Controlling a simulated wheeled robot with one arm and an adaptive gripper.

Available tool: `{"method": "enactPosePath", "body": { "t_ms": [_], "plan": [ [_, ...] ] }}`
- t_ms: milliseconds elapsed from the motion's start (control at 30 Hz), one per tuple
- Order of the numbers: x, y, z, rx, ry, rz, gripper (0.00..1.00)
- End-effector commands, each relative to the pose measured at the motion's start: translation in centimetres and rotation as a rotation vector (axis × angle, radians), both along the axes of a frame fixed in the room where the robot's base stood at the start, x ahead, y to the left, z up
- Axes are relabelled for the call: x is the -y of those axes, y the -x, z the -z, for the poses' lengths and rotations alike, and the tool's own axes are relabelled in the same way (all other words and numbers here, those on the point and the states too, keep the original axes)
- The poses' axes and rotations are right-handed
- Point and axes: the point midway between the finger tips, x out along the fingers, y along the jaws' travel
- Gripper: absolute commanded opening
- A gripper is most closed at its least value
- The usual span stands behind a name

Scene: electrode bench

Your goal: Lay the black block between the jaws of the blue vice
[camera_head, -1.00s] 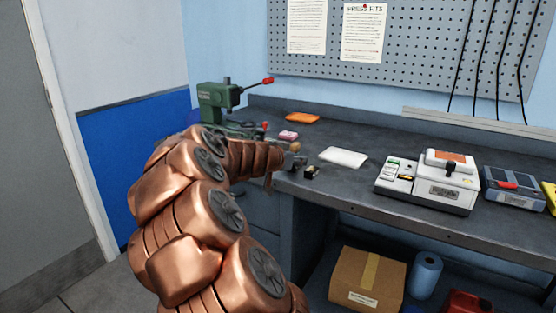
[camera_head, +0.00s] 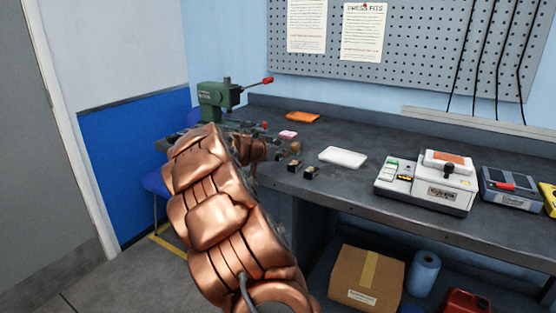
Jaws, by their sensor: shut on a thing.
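I cannot tell which black block the task means. I cannot make out the blue vice; my arm covers part of the bench's left end.
A green press (camera_head: 212,102) with a red-tipped lever stands at the bench's left end. A pink block (camera_head: 288,134), orange item (camera_head: 302,118), white pad (camera_head: 343,157) and white machine (camera_head: 440,190) are on the dark bench (camera_head: 370,145). A blue stool (camera_head: 156,183) is at left.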

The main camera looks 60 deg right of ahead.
Motion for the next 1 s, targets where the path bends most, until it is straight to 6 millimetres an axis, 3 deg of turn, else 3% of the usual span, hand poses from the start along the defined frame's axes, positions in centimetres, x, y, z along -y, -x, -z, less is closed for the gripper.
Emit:
{"method": "enactPosePath", "body": {
  "t_ms": [167,433,1000],
  "plan": [
    [0.5,-1.1,0.0,0.001,0.001,0.000,0.00],
    [0.6,-1.1,3.2,0.000,0.000,0.000,0.00],
    [0.5,-1.1,3.6,0.002,0.000,0.001,0.00]
  ]
}}
